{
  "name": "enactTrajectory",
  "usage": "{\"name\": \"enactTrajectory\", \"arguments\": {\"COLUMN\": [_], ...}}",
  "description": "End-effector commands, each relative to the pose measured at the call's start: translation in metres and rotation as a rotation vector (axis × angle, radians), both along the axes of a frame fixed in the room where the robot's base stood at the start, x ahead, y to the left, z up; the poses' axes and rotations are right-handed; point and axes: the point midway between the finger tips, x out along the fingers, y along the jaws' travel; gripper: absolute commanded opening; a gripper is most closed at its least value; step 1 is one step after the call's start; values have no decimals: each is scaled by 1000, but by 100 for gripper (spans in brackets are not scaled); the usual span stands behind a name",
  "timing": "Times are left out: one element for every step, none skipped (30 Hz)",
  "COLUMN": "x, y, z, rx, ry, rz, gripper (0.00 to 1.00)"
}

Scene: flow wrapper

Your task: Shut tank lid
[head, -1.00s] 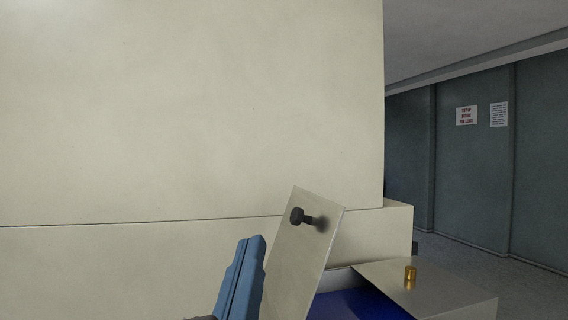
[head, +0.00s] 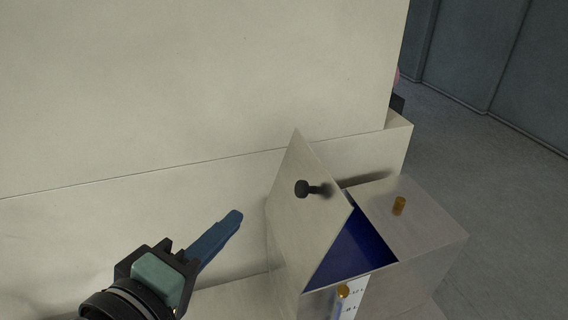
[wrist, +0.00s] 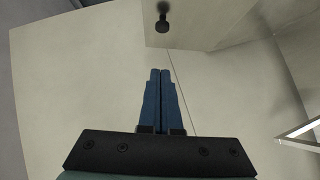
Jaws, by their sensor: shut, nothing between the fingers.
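The tank lid (head: 292,217) is a flat metal plate with a dark round knob (head: 302,189). It stands tilted up at the left side of the tank (head: 438,252), and the dark blue inside (head: 352,248) shows beside it. My gripper (head: 238,215) is shut and empty, with blue fingers, left of the lid and apart from it. In the wrist view the shut fingers (wrist: 160,72) point toward the knob (wrist: 162,25), which is beyond their tips, and part of the lid (wrist: 200,22) shows at the top.
A large cream machine wall (head: 190,80) stands behind the tank and my gripper. A brass knob (head: 399,206) is on the tank's fixed top at the right. A brass fitting (head: 343,291) and a white label (head: 354,297) are on the front. Grey floor (head: 470,150) is free at the right.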

Motion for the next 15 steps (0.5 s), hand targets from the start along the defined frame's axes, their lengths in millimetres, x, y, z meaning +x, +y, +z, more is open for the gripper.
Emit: {"name": "enactTrajectory", "arguments": {"x": [2,4,8,12,16,22,27,33,41,47,53,61,67,72,80], "y": [-1,-3,-5,-6,-8,-11,-13,-15,-18,-22,-23,-26,-29,-32,-34], "z": [-1,-2,-3,-4,-5,-7,-7,-9,-11,-12,-14,-16,-18,-19,-20], "rx": [-4,-5,-4,-4,-4,-3,-3,-5,-3,-2,-2,-3,-2,-2,-1], "ry": [4,5,5,5,5,5,5,5,5,4,4,5,5,4,3], "rz": [-3,-4,-6,-5,-5,-6,-6,-7,-6,-8,-7,-6,-6,-6,-5], "gripper": [0,0,0,0,0,0,0,0,0,0,0,0,0,0,0]}}
